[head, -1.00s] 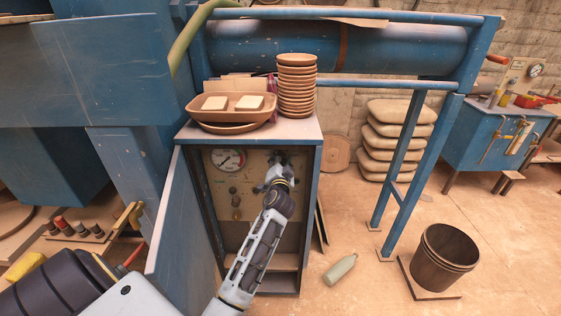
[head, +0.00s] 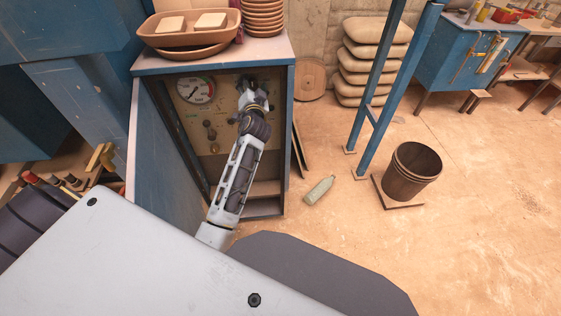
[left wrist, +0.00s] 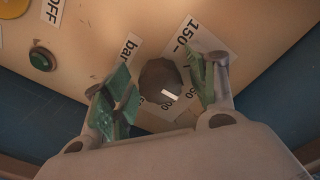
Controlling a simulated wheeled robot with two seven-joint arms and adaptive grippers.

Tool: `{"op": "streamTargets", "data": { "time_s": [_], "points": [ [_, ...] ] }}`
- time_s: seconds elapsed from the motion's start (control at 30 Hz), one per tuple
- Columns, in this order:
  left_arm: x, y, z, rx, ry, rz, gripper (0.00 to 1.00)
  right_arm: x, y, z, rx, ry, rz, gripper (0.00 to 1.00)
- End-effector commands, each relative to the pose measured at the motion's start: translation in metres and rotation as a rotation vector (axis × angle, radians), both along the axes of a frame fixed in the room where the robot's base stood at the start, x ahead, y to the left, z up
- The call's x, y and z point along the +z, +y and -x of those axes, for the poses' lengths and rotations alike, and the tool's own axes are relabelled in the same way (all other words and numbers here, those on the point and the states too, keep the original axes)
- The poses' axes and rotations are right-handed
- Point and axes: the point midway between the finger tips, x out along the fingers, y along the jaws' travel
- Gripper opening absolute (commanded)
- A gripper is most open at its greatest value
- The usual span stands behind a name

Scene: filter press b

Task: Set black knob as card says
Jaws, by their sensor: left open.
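A dark round knob (left wrist: 160,80) with a short white mark shows in the left wrist view, with a printed scale around it reading "150-" and "bar". My left gripper (left wrist: 158,95) is open, with green-padded fingers on either side of the knob. I cannot tell whether the pads touch it. In the head view my left gripper (head: 252,92) is at the upper right of the control panel (head: 222,142), inside the open blue cabinet, and mostly hides the knob there. I cannot make out a readable card. My right gripper is not in view.
A pressure gauge (head: 195,90) is at the panel's upper left. A green button (left wrist: 42,60) and an "OFF" label sit beside the knob. The cabinet door (head: 165,165) stands open at left. A bottle (head: 319,190) and a bucket (head: 411,172) are on the floor at right.

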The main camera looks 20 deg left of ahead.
Motion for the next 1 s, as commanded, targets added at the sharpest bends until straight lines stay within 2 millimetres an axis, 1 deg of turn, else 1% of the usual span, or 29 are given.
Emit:
{"op": "streamTargets", "data": {
  "time_s": [0.3,1.0],
  "points": [
    [-0.002,0.0,0.0,-0.001,-0.109,0.176,0.58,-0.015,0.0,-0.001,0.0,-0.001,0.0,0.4],
    [-0.002,0.0,0.0,0.0,-0.342,0.558,0.58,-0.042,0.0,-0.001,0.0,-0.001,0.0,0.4]
  ]
}}
